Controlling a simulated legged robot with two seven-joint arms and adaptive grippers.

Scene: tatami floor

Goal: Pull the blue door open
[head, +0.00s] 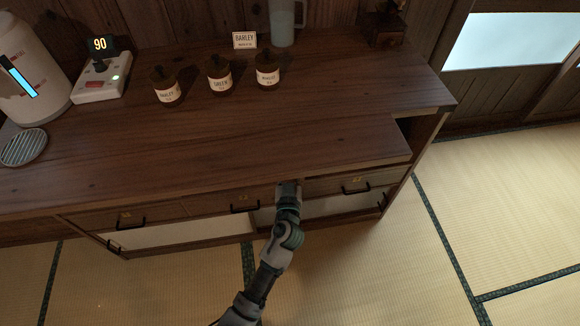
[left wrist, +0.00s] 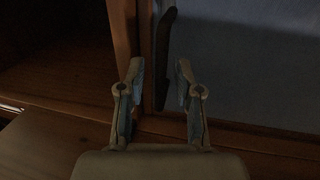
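A dull blue-grey door panel (left wrist: 245,60) fills the right of the left wrist view. A dark upright handle (left wrist: 163,60) stands near its left edge, beside a wooden upright (left wrist: 123,35). My left gripper (left wrist: 159,75) is open, its fingers pointing at the handle, with the handle's lower part seen between the fingertips; contact cannot be told. In the head view my left arm reaches from the bottom to the cabinet front, and the left fingers are hidden under the counter edge. Pale lower panels (head: 330,207) show below the drawers. My right gripper is not in view.
The wooden counter (head: 230,135) overhangs drawers with dark handles (head: 245,206). On top stand several jars (head: 219,80), a scale-like device (head: 101,85) reading 90, and a white kettle-like vessel (head: 30,70). The left wrist view shows an open dark compartment at left. Tatami floor (head: 500,220) is clear.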

